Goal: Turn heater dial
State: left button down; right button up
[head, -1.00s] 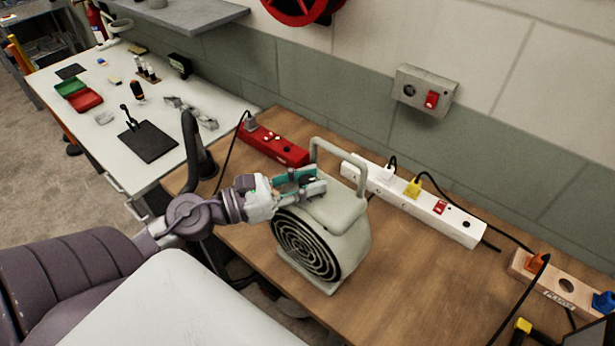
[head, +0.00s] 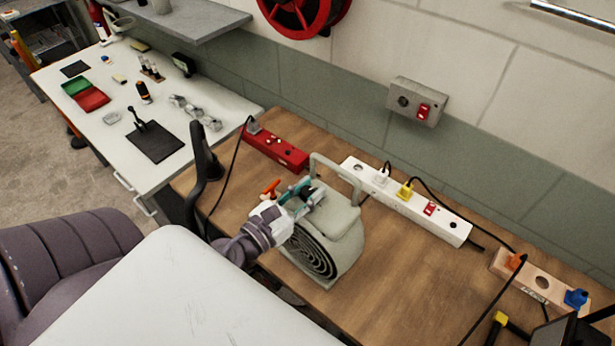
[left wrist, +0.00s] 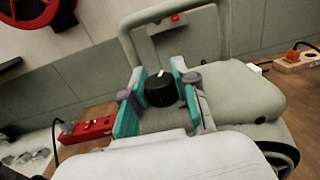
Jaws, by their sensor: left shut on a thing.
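The heater (head: 335,232) is a pale grey-green box with a round black spiral grille and a carry handle, standing on the wooden table. Its black dial (left wrist: 160,91), with a white mark, is on the top in the left wrist view. My left gripper (head: 303,193) is over the top of the heater. In the left wrist view its teal-padded fingers (left wrist: 160,95) stand on both sides of the dial and are shut on it. The head view hides most of the dial behind the fingers. My right gripper is not in view.
A red power strip (head: 276,149) and a white power strip (head: 405,203) with cables lie behind the heater. A wooden socket block (head: 540,280) is at the right. A wall switch box (head: 417,101) is above. Bare tabletop (head: 410,275) lies right of the heater.

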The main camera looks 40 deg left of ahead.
pick_arm(q)
jog(key=shift+n+y+p, duration=0.9)
jog(key=shift+n+y, duration=0.1)
jog(key=shift+y, duration=0.6)
jog(key=shift+n+y+p, duration=0.35)
jog(key=shift+n+y, duration=0.45)
jog(key=shift+y, duration=0.8)
jog(key=c, duration=0.9)
grip_release()
jog(key=shift+o, duration=0.2)
jog(key=shift+s, duration=0.1)
jog(key=v, duration=1.1)
jog(key=shift+s, duration=0.35)
jog(key=shift+d, duration=0.1)
